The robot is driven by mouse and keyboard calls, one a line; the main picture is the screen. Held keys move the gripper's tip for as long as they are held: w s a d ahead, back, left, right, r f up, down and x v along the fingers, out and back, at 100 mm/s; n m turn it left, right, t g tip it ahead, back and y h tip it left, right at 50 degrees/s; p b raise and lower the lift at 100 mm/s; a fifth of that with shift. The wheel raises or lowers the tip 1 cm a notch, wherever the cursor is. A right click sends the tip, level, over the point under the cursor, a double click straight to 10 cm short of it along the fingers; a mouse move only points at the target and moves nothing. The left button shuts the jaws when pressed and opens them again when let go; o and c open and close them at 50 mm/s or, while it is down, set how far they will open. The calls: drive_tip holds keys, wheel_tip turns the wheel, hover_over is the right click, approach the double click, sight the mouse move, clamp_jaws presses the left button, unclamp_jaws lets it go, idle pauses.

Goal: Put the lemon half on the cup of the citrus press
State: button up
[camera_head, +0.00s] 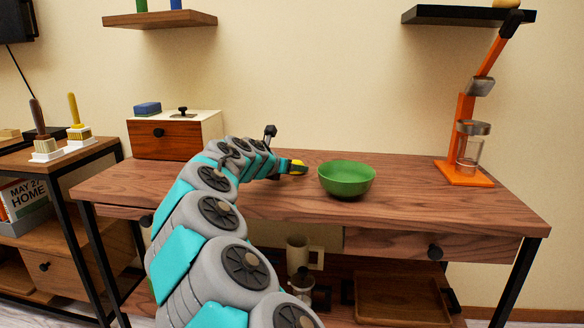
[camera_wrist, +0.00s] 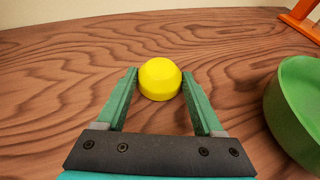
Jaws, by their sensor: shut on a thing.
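The lemon half (camera_wrist: 160,78) is yellow and sits between the fingertips of my gripper (camera_wrist: 160,88) in the wrist view. My gripper is shut on it. In the head view the lemon half (camera_head: 298,165) shows at the end of my arm, just left of the green bowl. I cannot tell whether it touches the table. The orange citrus press (camera_head: 465,115) stands at the right end of the table with its lever raised. Its metal cup (camera_head: 473,128) is above a clear glass (camera_head: 468,155). The cup looks empty, though its inside is hard to see.
The green bowl (camera_head: 346,180) stands close to the right of my gripper. A wooden-fronted box (camera_head: 165,138) with a blue block on it is at the table's back left. The table between bowl and press is clear. A dark shelf (camera_head: 465,15) hangs above the press.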

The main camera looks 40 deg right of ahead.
drive_tip(key=o, duration=1.4)
drive_tip(key=shift+c, duration=0.2)
